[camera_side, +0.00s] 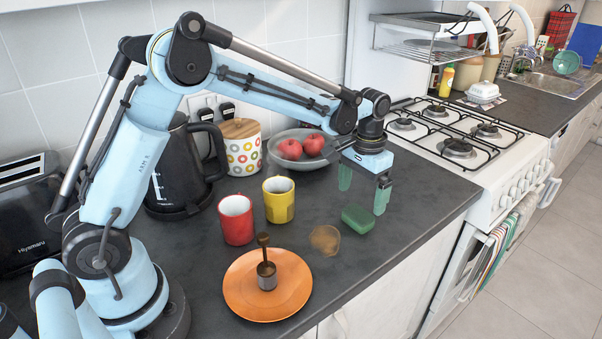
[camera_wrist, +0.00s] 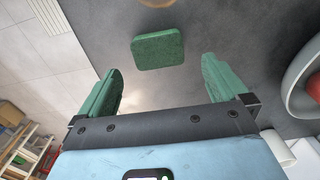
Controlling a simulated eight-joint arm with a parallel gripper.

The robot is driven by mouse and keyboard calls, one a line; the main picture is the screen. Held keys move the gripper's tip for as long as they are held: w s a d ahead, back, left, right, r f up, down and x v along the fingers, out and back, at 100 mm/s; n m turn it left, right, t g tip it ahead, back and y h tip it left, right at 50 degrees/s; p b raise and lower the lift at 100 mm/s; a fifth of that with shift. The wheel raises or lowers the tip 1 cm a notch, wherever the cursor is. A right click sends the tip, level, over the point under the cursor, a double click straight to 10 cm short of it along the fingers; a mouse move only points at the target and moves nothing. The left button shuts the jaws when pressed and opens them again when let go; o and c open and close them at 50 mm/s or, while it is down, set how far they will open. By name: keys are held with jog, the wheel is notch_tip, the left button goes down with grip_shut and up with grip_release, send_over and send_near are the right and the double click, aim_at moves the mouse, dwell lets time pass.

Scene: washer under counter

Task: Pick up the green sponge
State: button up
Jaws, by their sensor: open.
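The green sponge (camera_side: 358,218) lies flat on the dark countertop, near its front edge, in the side view. In the wrist view the sponge (camera_wrist: 158,49) shows beyond the fingertips, roughly between the two fingers. My gripper (camera_side: 362,197) is open and empty, with green fingers pointing down. It hovers above the counter close to the sponge; the exact gap is hard to tell. In the wrist view my gripper (camera_wrist: 160,75) has its fingers wide apart, with nothing between them.
A brown stain (camera_side: 325,240) lies left of the sponge. Yellow mug (camera_side: 279,200), red mug (camera_side: 236,220) and apple bowl (camera_side: 275,157) stand behind. The stove (camera_side: 480,185) is at right.

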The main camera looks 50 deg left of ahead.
aim_at(359, 213)
notch_tip(359, 213, down, 5)
jog(key=shift+s+d+r, duration=0.1)
jog(key=shift+s, duration=0.05)
jog(key=c, duration=1.1)
jog(key=shift+r, duration=0.5)
jog(key=shift+c, duration=0.2)
jog(key=r, duration=0.2)
jog(key=d+r, duration=0.1)
jog(key=shift+s+r, duration=0.35)
jog(key=shift+r, duration=0.05)
jog(key=s+d+r, duration=0.6)
jog(key=d, duration=0.2)
jog(key=shift+d, duration=0.35)
jog(key=shift+r, duration=0.1)
